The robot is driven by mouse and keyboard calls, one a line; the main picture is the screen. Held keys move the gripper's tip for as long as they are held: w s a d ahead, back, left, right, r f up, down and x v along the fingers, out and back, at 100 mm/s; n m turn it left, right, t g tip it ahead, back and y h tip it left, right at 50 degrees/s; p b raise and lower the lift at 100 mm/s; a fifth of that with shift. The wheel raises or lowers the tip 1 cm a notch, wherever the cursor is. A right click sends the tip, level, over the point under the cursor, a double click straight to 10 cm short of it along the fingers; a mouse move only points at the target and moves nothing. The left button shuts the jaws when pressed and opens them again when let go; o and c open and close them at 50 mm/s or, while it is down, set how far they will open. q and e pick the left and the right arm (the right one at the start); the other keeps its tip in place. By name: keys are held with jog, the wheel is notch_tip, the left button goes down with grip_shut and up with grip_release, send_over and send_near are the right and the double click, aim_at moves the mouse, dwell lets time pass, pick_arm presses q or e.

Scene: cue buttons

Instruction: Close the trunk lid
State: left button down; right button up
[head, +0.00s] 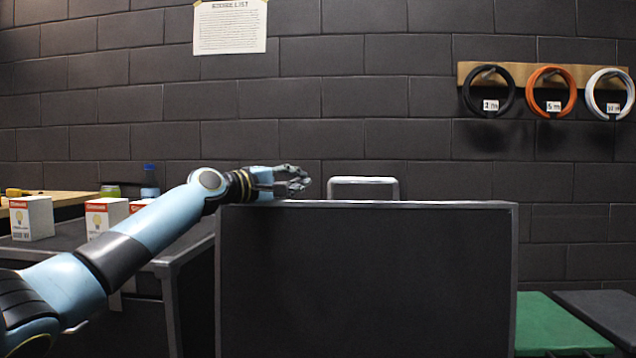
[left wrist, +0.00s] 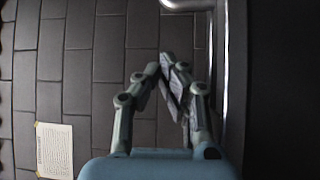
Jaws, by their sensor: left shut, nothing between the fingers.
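The trunk lid (head: 367,280) stands upright, a large dark panel with a grey metal rim, facing me in the head view. A light grey handle (head: 364,181) rises above its top edge near the middle. My left gripper (head: 303,181) is just above the lid's top edge, left of the handle, with its fingers shut and empty. In the left wrist view the shut fingers (left wrist: 172,62) are beside the lid's rim (left wrist: 236,80), and the handle (left wrist: 188,4) shows at the top. I cannot tell whether the gripper touches the lid. The trunk's inside is hidden. My right gripper is out of view.
At left, a dark table (head: 65,240) bears white bulb boxes (head: 32,217) and a blue bottle (head: 151,180). A green surface (head: 555,325) lies low at right. Cable coils (head: 551,92) hang on the dark brick wall, with a paper sheet (head: 230,27). Space above the lid is clear.

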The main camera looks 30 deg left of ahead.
pick_arm(q)
jog(key=w+d, duration=0.2)
jog(key=w+d+p, duration=0.1)
jog(key=shift+w+d+r, duration=0.1)
jog(key=shift+r, duration=0.2)
jog(key=shift+s+d+f+p, duration=0.2)
jog(key=shift+s+d+p, duration=0.1)
jog(key=shift+p, duration=0.1)
jog(key=shift+f, duration=0.1)
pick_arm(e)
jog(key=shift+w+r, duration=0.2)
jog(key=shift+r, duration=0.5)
